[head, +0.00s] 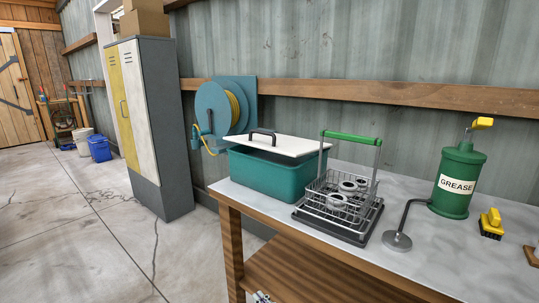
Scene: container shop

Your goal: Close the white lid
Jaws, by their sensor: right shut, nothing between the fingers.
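The white lid (290,144) with a dark arched handle (263,132) lies over the top of a teal box (262,175) on the workbench. A darker teal strip shows under the lid's front edge, and the lid looks raised or set back from the box's front rim. I cannot tell how its far edge sits. A small part of my right gripper (262,297) shows at the bottom edge, below the benchtop and apart from the lid. It is shut and empty. My left gripper is out of view.
On the workbench (400,263), a wire basket (340,205) with a green handle stands close to the box's right. A green grease can (457,180) and a yellow brush (491,222) are farther right. A hose reel (222,108) and locker (150,125) stand behind left.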

